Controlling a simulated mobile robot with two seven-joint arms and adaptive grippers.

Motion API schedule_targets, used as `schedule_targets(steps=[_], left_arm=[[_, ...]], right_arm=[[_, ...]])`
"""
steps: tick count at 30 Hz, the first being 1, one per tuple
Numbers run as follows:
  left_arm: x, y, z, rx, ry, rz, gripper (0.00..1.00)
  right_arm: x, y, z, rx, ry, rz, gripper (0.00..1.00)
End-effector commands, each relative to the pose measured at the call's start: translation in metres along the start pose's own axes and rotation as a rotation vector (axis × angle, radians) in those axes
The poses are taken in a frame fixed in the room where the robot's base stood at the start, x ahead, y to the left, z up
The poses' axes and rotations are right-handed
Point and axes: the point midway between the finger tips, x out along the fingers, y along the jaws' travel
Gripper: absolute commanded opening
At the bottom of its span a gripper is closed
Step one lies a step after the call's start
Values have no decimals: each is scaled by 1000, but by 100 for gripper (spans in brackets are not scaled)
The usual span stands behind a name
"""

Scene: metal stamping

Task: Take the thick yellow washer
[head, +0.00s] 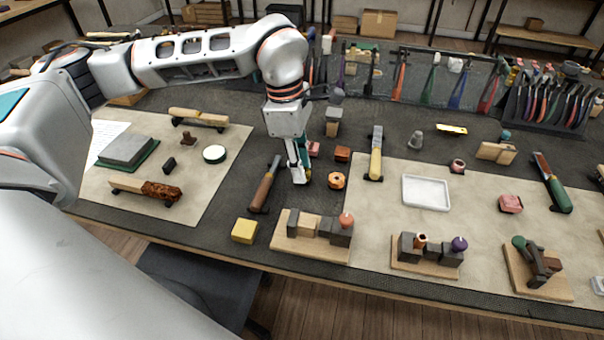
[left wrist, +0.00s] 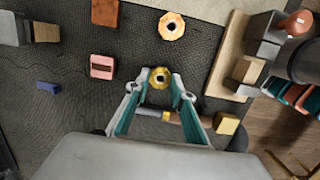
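The thick yellow washer (left wrist: 160,77), a ring with a dark hole, lies on the dark mat just ahead of and between the fingertips of my left gripper (left wrist: 157,88) in the left wrist view. The fingers are spread, one on each side, with small gaps to the washer visible. In the head view my left gripper (head: 301,178) points straight down at the mat, and a bit of the yellow washer (head: 306,179) shows at its tips; the rest is hidden. My right gripper is not in view.
An orange ring (head: 336,180) lies close to the right of the gripper. A wooden-handled tool (head: 264,188) lies close to the left. A yellow block (head: 244,231) and a wooden stand with blocks (head: 283,243) are nearer the front edge. A white tray (head: 427,192) lies to the right.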

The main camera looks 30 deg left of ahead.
Motion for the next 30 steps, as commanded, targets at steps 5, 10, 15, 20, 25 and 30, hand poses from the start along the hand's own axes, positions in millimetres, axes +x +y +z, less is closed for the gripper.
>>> schedule_targets(steps=[5, 10, 15, 20, 25, 30], left_arm=[[0, 0, 0, 0, 0, 0, 0], [0, 0, 0, 0, 0, 0, 0], [-7, 0, 1, 0, -1, 1, 0], [-19, 0, 3, 0, -1, 2, 0], [-31, 0, 5, 0, -1, 1, 0], [-43, 0, 7, 0, -1, 1, 0]], right_arm=[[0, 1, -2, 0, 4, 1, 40], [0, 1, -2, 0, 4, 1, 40], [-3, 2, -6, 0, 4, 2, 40], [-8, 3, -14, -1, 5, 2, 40], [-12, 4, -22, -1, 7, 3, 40], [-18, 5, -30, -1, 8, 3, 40]])
